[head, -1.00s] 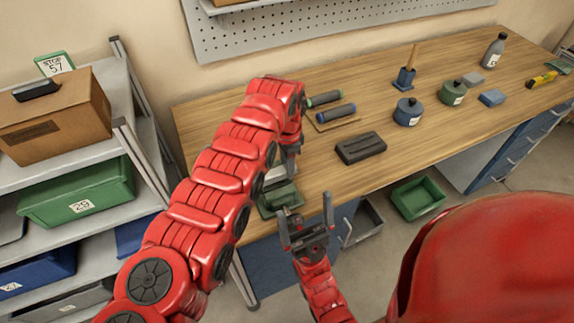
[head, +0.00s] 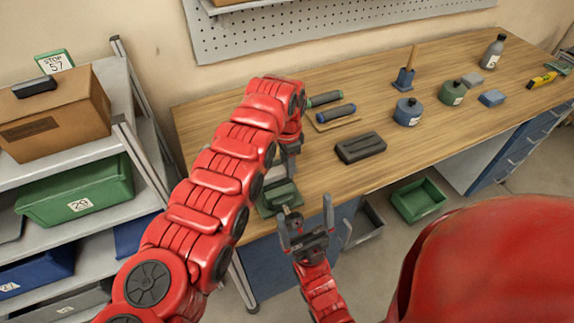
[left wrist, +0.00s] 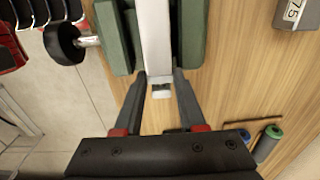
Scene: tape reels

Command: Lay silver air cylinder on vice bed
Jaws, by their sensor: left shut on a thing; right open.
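The silver air cylinder (left wrist: 156,40) is a long pale bar in the left wrist view. It lies lengthwise between the two green jaws of the vice (left wrist: 191,35); I cannot tell whether it rests on the bed. My left gripper (left wrist: 160,86) is shut on its near end. In the head view my left arm largely hides the left gripper and the cylinder, above the green vice (head: 281,195) at the bench's front left corner. My right gripper (head: 304,222) is open and empty, in front of the vice.
A dark grey block (head: 360,148) lies right of the vice on the wooden bench (head: 330,185). A black vice knob (left wrist: 62,43) sticks out.

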